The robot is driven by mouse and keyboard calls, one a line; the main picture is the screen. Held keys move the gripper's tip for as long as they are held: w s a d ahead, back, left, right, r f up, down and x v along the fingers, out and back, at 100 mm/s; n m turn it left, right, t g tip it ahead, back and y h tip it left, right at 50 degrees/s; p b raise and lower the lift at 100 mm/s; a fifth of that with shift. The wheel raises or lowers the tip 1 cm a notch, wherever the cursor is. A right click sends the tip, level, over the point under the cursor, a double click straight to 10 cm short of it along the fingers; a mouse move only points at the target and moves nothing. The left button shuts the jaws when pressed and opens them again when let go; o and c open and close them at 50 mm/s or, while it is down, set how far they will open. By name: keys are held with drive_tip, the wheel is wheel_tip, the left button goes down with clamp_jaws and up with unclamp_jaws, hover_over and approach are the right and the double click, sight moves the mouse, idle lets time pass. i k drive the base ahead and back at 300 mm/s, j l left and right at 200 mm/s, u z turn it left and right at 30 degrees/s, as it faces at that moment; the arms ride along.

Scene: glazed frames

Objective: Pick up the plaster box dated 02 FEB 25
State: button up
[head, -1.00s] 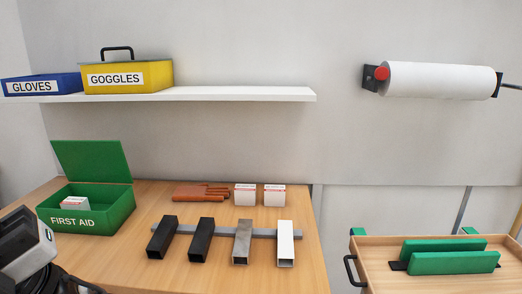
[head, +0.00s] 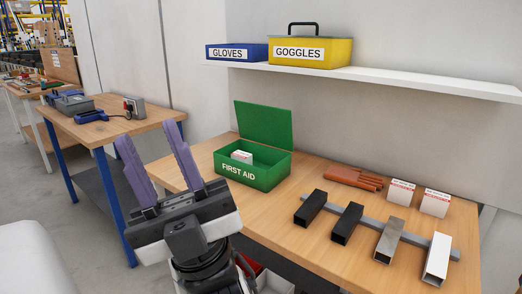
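Two white boxes with red print, the left one (head: 401,192) and the right one (head: 435,203), stand side by side at the back right of the wooden table. A third white box (head: 241,157) sits inside the open green FIRST AID box (head: 262,175). The dates on all three are too small to read, so I cannot tell which says 02 FEB 25. My gripper (head: 150,160) is in front of the table's left end, its two purple fingers pointing up and spread apart. It is open and empty, to the left of the FIRST AID box.
Several square tubes (head: 347,223) on a grey bar lie at the table's front right. A shelf (head: 430,84) above holds the blue GLOVES box (head: 236,52) and yellow GOGGLES box (head: 310,52). Another bench (head: 110,128) stands at the left.

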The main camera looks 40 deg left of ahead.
sight(239, 155)
drive_tip(key=u, duration=1.3)
